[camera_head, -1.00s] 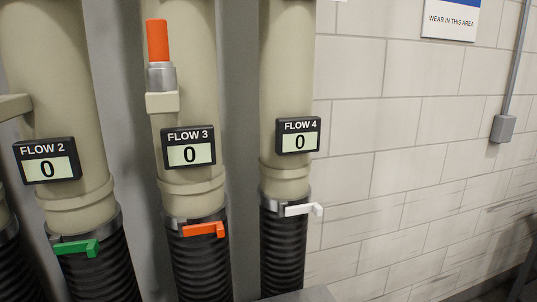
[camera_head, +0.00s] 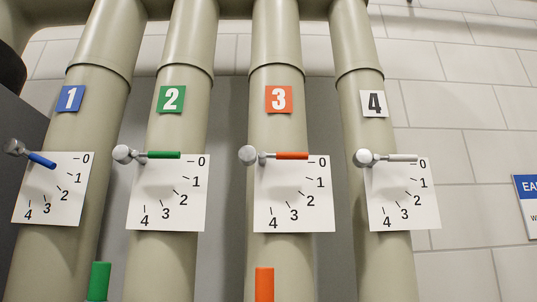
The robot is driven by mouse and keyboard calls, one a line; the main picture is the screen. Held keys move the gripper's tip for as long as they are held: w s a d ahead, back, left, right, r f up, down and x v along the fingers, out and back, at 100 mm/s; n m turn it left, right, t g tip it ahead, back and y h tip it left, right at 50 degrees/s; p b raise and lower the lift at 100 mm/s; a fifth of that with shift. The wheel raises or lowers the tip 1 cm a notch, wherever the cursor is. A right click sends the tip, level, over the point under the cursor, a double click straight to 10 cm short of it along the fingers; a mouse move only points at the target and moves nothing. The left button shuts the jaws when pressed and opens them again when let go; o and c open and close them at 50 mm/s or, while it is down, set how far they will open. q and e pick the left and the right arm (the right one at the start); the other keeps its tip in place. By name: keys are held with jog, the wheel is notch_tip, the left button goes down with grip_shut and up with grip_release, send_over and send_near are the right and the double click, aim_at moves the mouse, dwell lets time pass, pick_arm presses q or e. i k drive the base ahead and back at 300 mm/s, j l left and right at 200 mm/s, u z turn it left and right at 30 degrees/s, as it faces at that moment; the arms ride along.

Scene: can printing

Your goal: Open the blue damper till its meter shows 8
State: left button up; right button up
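The blue damper lever (camera_head: 42,160) is on the leftmost pipe, under the blue 1 sign (camera_head: 70,98). It slants down to the right, turned away from the 0 mark and pointing roughly towards the 1 mark on its white scale plate (camera_head: 52,205). The exact reading is hard to tell at this slant. The blue damper's meter is not in view. Neither of my grippers is in view.
The green lever (camera_head: 163,155), orange lever (camera_head: 292,156) and white lever (camera_head: 402,158) lie level near their 0 marks. A green grip (camera_head: 99,281) and an orange grip (camera_head: 264,284) stand below. A brick wall (camera_head: 470,170) is at the right.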

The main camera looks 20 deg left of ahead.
aim_at(15, 148)
jog(key=u, duration=1.85)
